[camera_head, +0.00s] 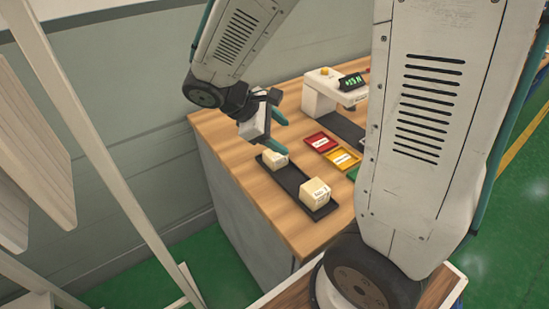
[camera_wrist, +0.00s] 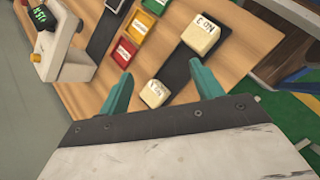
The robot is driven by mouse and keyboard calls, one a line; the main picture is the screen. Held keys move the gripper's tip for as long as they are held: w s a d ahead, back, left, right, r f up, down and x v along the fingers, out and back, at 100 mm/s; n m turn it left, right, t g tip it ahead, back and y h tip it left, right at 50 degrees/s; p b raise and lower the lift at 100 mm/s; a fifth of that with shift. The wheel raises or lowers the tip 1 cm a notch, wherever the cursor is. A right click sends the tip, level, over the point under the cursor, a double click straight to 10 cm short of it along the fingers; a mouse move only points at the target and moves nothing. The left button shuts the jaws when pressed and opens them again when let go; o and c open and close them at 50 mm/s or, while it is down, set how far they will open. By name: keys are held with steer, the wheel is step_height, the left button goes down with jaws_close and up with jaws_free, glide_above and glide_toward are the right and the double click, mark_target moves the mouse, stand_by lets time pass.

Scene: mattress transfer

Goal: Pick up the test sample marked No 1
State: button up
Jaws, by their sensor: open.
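Two pale cubes sit at the ends of a dark tray (camera_head: 293,182) on a wooden table. The near cube (camera_head: 315,194) also shows in the wrist view (camera_wrist: 201,35), where its mark looks like No 3. The far cube (camera_head: 275,158) shows in the wrist view (camera_wrist: 155,93) ahead of my fingertips; its mark seems to start with "No", but its number is too small to read surely. My gripper (camera_head: 278,133) is open and empty, with teal fingers (camera_wrist: 158,84). It hangs just above and beside the far cube. I cannot tell whether a finger touches it. The tray's middle is bare.
Red (camera_head: 321,142), yellow (camera_head: 342,158) and green (camera_wrist: 142,24) labelled pads lie beside the tray. A white device (camera_head: 322,92) with a lit display stands at the back, near a dark strip (camera_head: 345,127). A wall stands left of the table.

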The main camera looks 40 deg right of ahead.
mark_target(270, 155)
steer(key=w+f+n+h, duration=0.1)
steer(key=w+f+n, duration=0.1)
steer(key=w+f, duration=0.1)
steer(key=w+a+f+n+t+h, duration=0.1)
steer(key=w+f+n, duration=0.2)
steer(key=f, duration=0.2)
steer(key=w+f+n+t+h, duration=0.1)
steer(key=w+f+n+h, duration=0.1)
steer(key=f+n, duration=0.1)
steer(key=shift+w+a+f, duration=0.25)
steer(key=shift+w+f, duration=0.15)
steer(key=shift+f, duration=0.3)
steer(key=shift+w+d+f+n, duration=0.1)
steer(key=shift+f+n, duration=0.2)
steer(key=x, duration=0.7)
steer(key=shift+d, duration=0.25)
steer(key=c, duration=0.7)
